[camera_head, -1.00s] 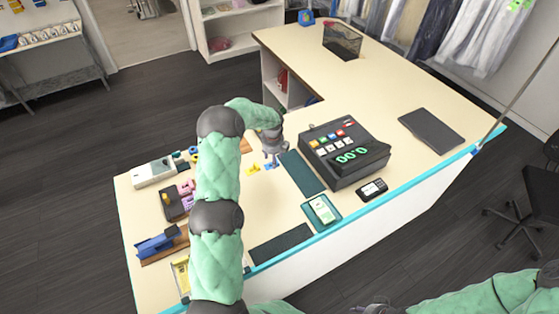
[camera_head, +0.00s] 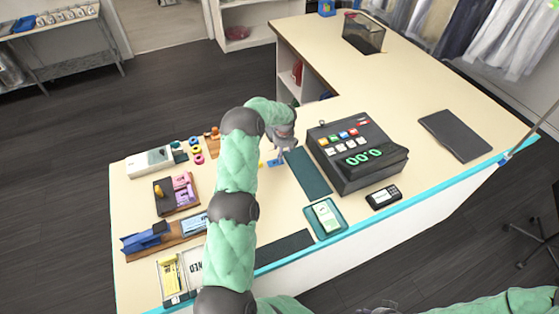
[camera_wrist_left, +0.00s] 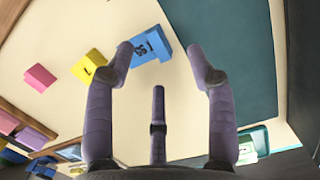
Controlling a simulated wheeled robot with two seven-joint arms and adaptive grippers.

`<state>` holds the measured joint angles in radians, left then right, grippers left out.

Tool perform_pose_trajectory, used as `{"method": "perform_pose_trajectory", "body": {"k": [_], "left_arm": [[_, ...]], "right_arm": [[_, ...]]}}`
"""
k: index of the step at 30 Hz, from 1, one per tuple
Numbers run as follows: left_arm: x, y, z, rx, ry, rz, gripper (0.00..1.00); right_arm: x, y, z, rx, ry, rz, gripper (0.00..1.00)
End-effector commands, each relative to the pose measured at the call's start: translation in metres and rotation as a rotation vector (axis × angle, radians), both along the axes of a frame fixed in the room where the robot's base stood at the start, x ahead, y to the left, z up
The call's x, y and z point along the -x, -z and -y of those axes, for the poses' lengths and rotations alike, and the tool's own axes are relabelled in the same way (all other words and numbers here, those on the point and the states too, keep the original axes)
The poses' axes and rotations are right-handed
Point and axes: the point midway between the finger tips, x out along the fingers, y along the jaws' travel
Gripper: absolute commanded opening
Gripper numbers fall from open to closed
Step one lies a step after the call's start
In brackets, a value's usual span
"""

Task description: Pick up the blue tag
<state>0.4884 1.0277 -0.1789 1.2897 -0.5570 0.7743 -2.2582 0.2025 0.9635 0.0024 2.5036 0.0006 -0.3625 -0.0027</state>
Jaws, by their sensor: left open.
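The blue tag (camera_head: 275,163) lies on the cream counter, and in the left wrist view it is a small blue block (camera_wrist_left: 152,45) with dark print. My left gripper (camera_head: 283,157) is over the counter right by the tag. In the left wrist view its fingers (camera_wrist_left: 164,62) are spread with nothing between them; the left fingertip overlaps the tag's left end in the picture. I cannot tell whether they touch. My right gripper (camera_head: 378,309) shows only in part at the bottom edge of the head view, and its jaws are hidden.
A yellow tag (camera_wrist_left: 90,67) and a pink tag (camera_wrist_left: 40,78) lie left of the blue one. A dark teal mat (camera_head: 308,173) lies to the right, then the cash register (camera_head: 357,155). Trays and stationery fill the counter's left end. The counter beyond the register is mostly clear.

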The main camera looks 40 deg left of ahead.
Motion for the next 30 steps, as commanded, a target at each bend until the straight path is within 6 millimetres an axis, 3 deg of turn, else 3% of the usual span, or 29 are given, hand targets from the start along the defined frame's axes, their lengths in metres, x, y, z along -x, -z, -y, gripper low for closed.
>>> {"method": "perform_pose_trajectory", "body": {"k": [15,24,30], "left_arm": [[0.003,0.050,-0.009,0.000,-0.001,0.000,0.56],[0.002,0.053,-0.010,0.000,-0.001,0.000,0.56],[0.003,0.053,-0.009,0.000,-0.001,0.000,0.21]], "right_arm": [[0.000,-0.010,0.000,0.000,0.000,0.000,0.40],[0.000,-0.010,0.000,0.000,0.000,0.000,0.40],[0.000,-0.010,0.000,0.000,0.000,0.000,0.40]]}}
